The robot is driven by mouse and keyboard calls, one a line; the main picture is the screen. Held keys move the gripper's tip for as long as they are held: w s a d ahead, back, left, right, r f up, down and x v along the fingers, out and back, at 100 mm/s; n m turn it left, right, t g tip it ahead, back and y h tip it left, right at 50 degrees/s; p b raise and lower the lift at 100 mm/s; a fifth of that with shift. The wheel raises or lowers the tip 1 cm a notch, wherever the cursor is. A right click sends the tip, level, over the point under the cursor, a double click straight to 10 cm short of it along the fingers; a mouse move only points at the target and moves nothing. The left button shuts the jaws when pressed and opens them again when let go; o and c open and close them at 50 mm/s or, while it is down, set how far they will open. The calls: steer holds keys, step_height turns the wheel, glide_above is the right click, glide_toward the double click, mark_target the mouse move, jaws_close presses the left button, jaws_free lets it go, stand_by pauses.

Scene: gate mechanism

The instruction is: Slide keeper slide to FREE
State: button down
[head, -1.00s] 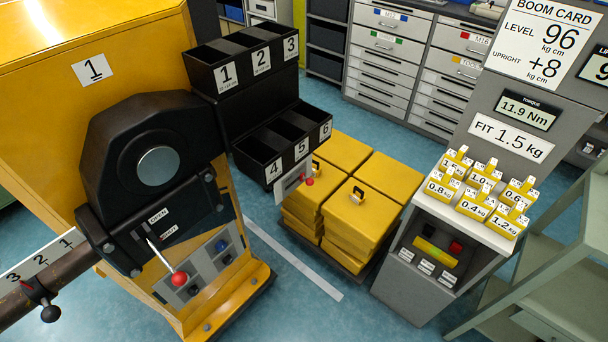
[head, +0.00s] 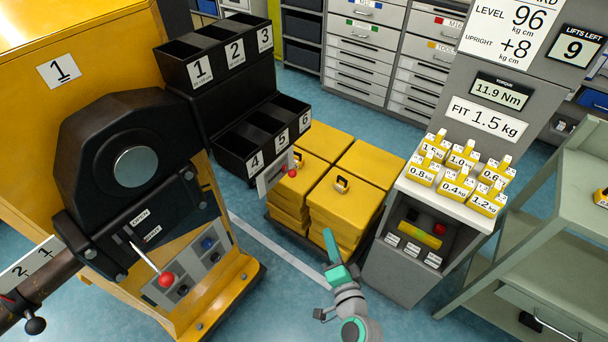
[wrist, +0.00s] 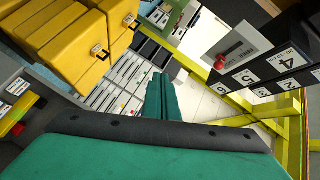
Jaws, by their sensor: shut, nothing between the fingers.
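The keeper slide appears to be the small red knob (head: 292,172) on a pale plate beside the lower black bins in the head view. In the wrist view the red knob (wrist: 219,65) sits on a grey plate (wrist: 232,38) with a dark slot and a label that seems to read FREE. The knob's exact position along the slot is hard to tell. My gripper (head: 331,243) is shut and empty, in front of the yellow stacks and below and right of the knob. In the wrist view its green fingers (wrist: 160,92) are together, apart from the knob.
Yellow block stacks (head: 345,200) stand behind my gripper. A grey console (head: 395,262) with small yellow weights is to the right. The yellow gate housing (head: 215,300) at left carries a red-knobbed lever (head: 167,280). Black numbered bins (head: 262,135) are behind. Blue floor shows between.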

mark_target(290, 172)
steer(key=w+r+t+y, duration=0.1)
steer(key=w+r+y, duration=0.3)
steer(key=w+r, duration=0.5)
steer(key=w+a+r, duration=0.2)
steer(key=w+a, duration=0.2)
steer(key=a, duration=0.3)
steer(key=shift+w, duration=0.3)
steer(key=s+a, duration=0.3)
steer(key=s, duration=0.1)
steer(key=shift+s+a, duration=0.35)
steer(key=shift+a, duration=0.1)
